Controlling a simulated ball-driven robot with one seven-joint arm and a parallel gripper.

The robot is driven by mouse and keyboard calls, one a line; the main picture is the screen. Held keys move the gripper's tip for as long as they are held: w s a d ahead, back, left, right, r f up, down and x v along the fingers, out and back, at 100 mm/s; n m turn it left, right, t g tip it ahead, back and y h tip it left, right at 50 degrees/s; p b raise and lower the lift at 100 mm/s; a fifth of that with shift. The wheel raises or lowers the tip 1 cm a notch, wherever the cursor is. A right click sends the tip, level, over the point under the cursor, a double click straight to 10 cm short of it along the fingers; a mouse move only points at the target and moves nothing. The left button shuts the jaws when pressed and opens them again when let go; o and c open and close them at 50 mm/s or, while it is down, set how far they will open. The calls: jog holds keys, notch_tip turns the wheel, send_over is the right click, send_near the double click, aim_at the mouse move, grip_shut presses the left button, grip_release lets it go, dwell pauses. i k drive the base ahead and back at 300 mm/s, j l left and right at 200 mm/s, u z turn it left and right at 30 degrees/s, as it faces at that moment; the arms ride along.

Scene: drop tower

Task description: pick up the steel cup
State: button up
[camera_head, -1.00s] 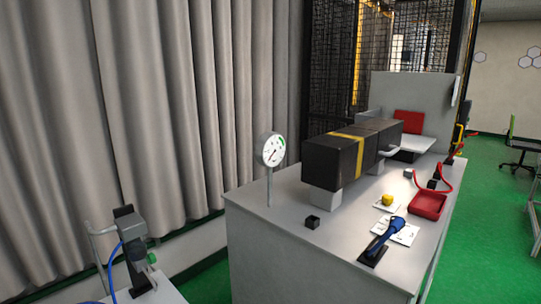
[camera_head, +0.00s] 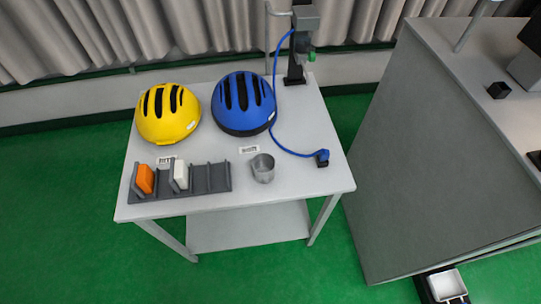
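A grey steel cup (camera_head: 263,169) stands upright on a small white table (camera_head: 210,208), near its front edge and right of the middle. The cup is open at the top and nothing covers it. A dark grey rack (camera_head: 205,180) stands left of the cup, apart from it. A blue helmet (camera_head: 243,103) lies behind the cup. My gripper is not in view.
A yellow helmet (camera_head: 167,113) lies at the back left. The rack holds an orange block (camera_head: 145,178) and a white block (camera_head: 181,174). A blue cable (camera_head: 276,128) runs right of the cup from a black stand (camera_head: 297,50). A larger grey bench (camera_head: 440,150) stands to the right.

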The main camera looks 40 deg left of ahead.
aim_at(263, 164)
jog(key=i+l, duration=0.15)
jog(key=l, duration=0.2)
jog(key=i+l, duration=0.35)
jog(key=l, duration=0.3)
jog(key=i+l+u, duration=0.1)
jog(key=u, duration=0.35)
jog(key=l+u, duration=0.25)
jog(key=u, duration=0.2)
jog(key=l+u, duration=0.2)
jog(key=u, duration=0.3)
jog(key=i+j+u, duration=0.15)
jog(key=u, duration=0.3)
jog(key=i+j+u, duration=0.1)
jog(key=u, duration=0.4)
jog(key=i+u, duration=0.25)
jog(key=u, duration=0.2)
